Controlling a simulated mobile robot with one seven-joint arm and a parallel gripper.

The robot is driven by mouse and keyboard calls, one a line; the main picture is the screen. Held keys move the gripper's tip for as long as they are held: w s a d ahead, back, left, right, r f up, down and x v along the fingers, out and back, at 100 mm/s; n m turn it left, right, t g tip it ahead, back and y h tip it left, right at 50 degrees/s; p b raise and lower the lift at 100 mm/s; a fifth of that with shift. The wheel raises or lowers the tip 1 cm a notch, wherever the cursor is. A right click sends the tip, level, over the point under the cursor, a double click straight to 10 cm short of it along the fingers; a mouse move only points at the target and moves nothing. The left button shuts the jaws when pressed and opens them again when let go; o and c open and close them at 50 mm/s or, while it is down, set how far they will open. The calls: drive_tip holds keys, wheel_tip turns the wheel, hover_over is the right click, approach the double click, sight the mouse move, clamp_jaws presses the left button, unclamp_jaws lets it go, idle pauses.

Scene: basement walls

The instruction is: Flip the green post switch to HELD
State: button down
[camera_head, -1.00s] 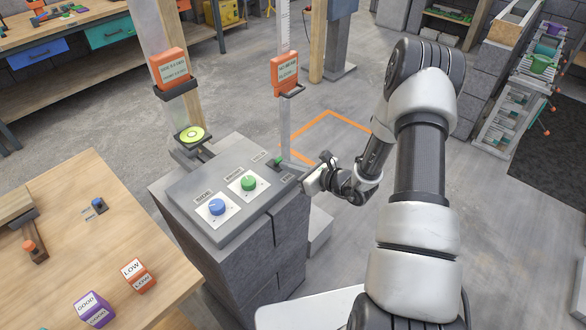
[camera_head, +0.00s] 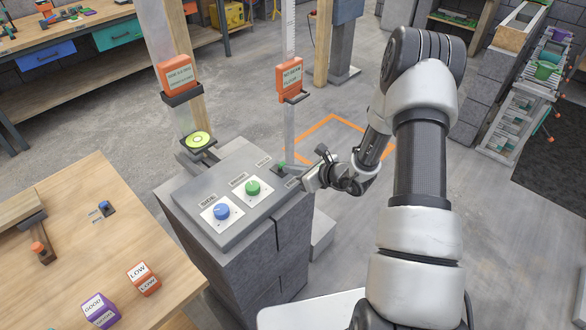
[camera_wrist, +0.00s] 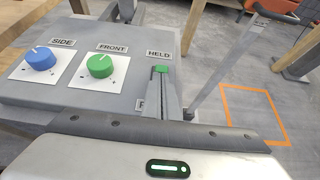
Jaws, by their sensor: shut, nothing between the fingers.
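The green post switch (camera_head: 279,167) stands at the far right end of the grey console (camera_head: 180,205). In the wrist view its green cap (camera_wrist: 161,69) is just below the HELD label (camera_wrist: 159,54), close to it. A second label at the lower end of the switch is mostly hidden by my gripper. My gripper (camera_head: 294,170) is shut and empty, beside the switch from the right. In the wrist view its fingers (camera_wrist: 168,93) reach right up to the green cap; whether they touch it I cannot tell.
A green FRONT knob (camera_head: 253,188) and a blue SIDE knob (camera_head: 222,212) sit on the console. Two posts with orange signs (camera_head: 290,77) rise behind it. A wooden table (camera_head: 60,270) with blocks is at left. Clear floor with an orange outline (camera_head: 335,120) lies behind.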

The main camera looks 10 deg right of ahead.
drive_tip(key=shift+w+a+r+g+h+p, duration=0.3)
drive_tip(key=shift+w+r+g+h+p, duration=0.1)
drive_tip(key=shift+r+g+p, duration=0.15)
drive_tip(key=shift+w+a+r+g+h, duration=0.15)
drive_tip(key=shift+w+r+g+h, duration=0.05)
drive_tip(key=shift+g+h, duration=0.15)
drive_tip(key=shift+w+a, duration=0.15)
drive_tip(key=shift+w+a+r, duration=0.4)
drive_tip(key=shift+w, duration=0.2)
drive_tip(key=shift+a+f, duration=0.1)
drive_tip(key=shift+r+p, duration=0.5)
drive_tip(key=shift+r, duration=0.3)
